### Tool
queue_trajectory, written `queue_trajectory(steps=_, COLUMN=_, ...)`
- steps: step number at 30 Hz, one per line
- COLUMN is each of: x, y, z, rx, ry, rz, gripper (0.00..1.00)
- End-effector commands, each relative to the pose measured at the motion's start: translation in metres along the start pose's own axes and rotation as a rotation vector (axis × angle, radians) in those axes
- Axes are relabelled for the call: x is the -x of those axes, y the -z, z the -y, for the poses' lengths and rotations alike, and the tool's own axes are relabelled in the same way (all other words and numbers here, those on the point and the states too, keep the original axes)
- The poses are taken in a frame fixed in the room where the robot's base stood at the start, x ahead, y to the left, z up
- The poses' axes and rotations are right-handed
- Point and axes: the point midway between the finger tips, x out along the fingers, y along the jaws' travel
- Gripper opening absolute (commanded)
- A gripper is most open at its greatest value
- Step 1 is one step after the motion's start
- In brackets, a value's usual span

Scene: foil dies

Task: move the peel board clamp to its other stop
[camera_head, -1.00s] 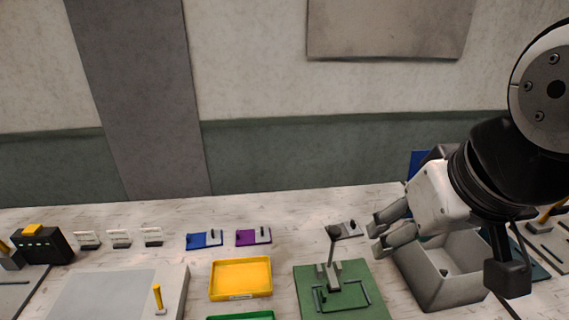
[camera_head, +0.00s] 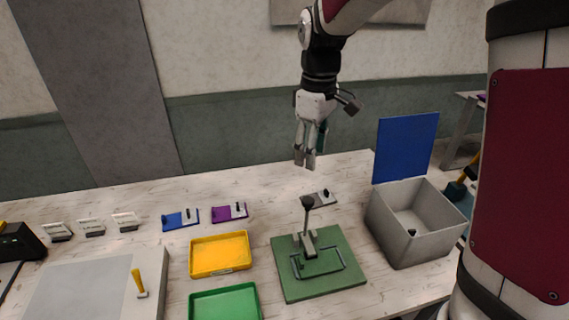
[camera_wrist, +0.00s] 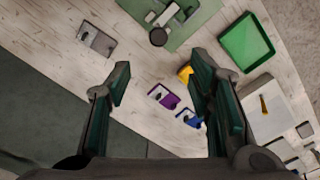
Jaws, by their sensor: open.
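The peel board (camera_head: 340,284) is a green plate on the table, right of the trays. Its clamp (camera_head: 308,222) is a grey lever with a dark round knob, standing up from a grey block at the board's middle. A thin dark wire-like frame lies on the board in front of the block. In the wrist view the clamp's knob (camera_wrist: 158,37) shows at the top, with part of the board (camera_wrist: 207,12) around it. My gripper (camera_head: 305,163) is open and empty, pointing down, above and behind the clamp, apart from it.
A grey box (camera_head: 415,242) with a raised blue lid stands right of the board. Yellow (camera_head: 219,256) and green (camera_head: 226,303) trays lie left. Small blue (camera_head: 178,220), purple (camera_head: 228,211) and grey (camera_head: 318,199) plates lie behind.

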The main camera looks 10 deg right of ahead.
Motion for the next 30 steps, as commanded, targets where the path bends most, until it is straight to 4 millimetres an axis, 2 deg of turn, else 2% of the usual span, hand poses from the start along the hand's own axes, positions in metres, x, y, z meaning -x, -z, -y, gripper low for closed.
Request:
queue_trajectory(steps=8, x=-0.019, y=0.004, z=-0.004, rx=0.028, ry=0.013, rz=0.016, gripper=0.48)
queue_trajectory(steps=24, x=-0.117, y=0.001, z=-0.001, rx=0.027, ry=0.012, rz=0.016, gripper=0.48)
queue_trajectory(steps=30, x=-0.139, y=0.002, z=-0.002, rx=0.027, ry=0.011, rz=0.014, gripper=0.48)
